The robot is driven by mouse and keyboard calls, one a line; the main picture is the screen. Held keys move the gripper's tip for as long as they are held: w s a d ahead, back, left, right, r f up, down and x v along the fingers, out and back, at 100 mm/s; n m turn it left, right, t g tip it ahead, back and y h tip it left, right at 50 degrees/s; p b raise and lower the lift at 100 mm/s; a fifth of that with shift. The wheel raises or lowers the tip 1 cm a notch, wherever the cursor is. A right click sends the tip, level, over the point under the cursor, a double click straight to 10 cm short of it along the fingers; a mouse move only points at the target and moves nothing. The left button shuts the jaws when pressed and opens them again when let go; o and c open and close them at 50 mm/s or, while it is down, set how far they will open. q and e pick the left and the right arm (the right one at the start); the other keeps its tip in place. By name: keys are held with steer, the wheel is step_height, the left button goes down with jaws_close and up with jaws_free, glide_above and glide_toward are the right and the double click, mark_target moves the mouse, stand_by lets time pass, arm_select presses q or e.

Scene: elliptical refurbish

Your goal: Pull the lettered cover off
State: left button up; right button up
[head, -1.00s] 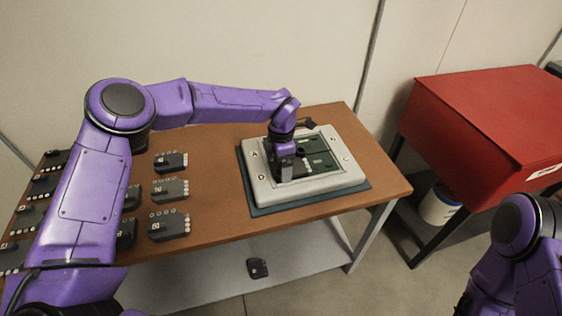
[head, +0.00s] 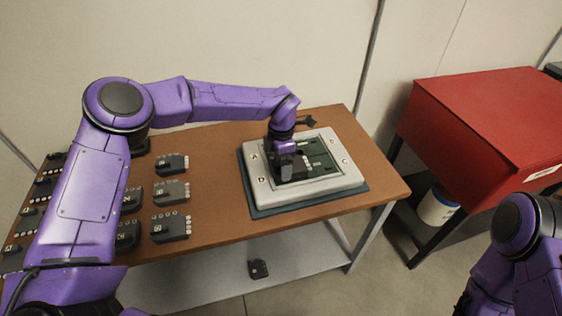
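The lettered cover (head: 318,192) is a pale grey rounded frame with letters near its corners. It lies around a dark green board (head: 322,157) on a dark blue-grey mat (head: 262,213), at the right part of the brown table. My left gripper (head: 288,175) points down over the left part of the frame's opening, close to its left inner edge. The wrist hides its fingertips, so I cannot tell whether it is open, shut or touching the cover. My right arm shows at the lower right edge, and its gripper is out of view.
Several dark lettered modules (head: 171,191) stand on the left of the table (head: 218,170), some behind my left arm. One dark module (head: 258,268) lies on the lower shelf (head: 215,280). A dark tool (head: 306,121) lies behind the cover. A red cabinet (head: 485,120) stands at right.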

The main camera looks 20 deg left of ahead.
arm_select(q)
step_height(320, 180, up, 15)
steer(key=p, duration=1.1)
stand_by(0.3)
